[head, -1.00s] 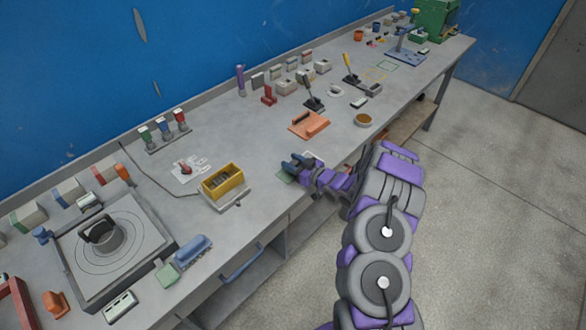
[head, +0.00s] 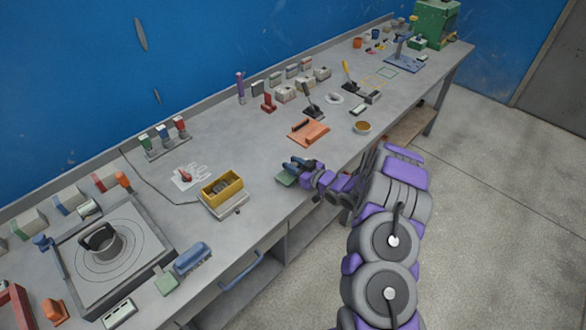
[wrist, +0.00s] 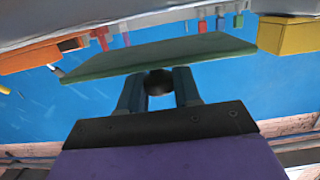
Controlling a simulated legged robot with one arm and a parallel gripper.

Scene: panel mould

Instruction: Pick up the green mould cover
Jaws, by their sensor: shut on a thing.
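The green mould cover (wrist: 160,56) is a flat green plate that spans the middle of the wrist view, just beyond the fingers. In the head view a green edge of the cover (head: 285,179) shows at the tip of my gripper (head: 297,168). The cover is over the front part of the bench, between the yellow box and the orange plate. In the head view I cannot tell how high it is above the bench top.
The yellow box (head: 222,188) stands to the left of my gripper on the grey bench (head: 255,150). An orange plate with a handle (head: 308,131) lies behind it to the right. A blue roller-like piece (head: 193,258) and a small green block (head: 166,283) lie at the front left.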

